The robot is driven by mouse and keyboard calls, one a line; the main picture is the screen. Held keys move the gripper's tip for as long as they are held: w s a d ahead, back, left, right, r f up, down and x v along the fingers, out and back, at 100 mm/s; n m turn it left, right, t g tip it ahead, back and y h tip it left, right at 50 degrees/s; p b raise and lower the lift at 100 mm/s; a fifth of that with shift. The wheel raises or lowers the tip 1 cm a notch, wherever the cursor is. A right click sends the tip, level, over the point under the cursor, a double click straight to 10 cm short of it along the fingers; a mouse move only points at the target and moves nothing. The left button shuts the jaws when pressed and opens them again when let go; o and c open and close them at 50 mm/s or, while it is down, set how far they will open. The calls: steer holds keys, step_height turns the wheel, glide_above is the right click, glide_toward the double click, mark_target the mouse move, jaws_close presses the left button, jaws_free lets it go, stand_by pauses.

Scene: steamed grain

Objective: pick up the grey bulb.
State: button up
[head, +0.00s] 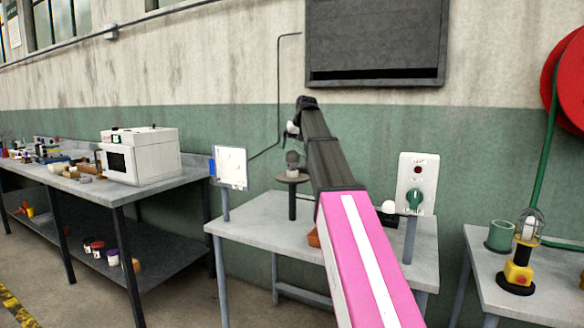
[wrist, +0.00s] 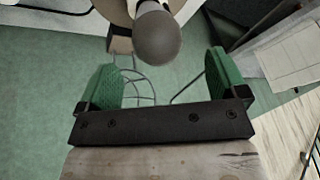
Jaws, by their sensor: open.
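The grey bulb (head: 292,158) stands upright on a small round stand (head: 292,178) on the middle table. In the wrist view the bulb (wrist: 157,38) shows its rounded grey end, with a pale base behind it. My gripper (wrist: 162,80) is open and empty, with green pads on both fingers. The bulb lies just beyond the fingertips, roughly centred on the gap between them.
A white panel (head: 231,167) stands left of the stand. A white oven (head: 140,156) is on the left bench. A caged lamp (head: 522,255) is on the right table.

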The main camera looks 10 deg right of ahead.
mark_target(292, 159)
steer(key=shift+x, duration=3.45)
steer(key=shift+s+d, duration=0.15)
steer(key=shift+d, duration=0.05)
steer(key=c, duration=1)
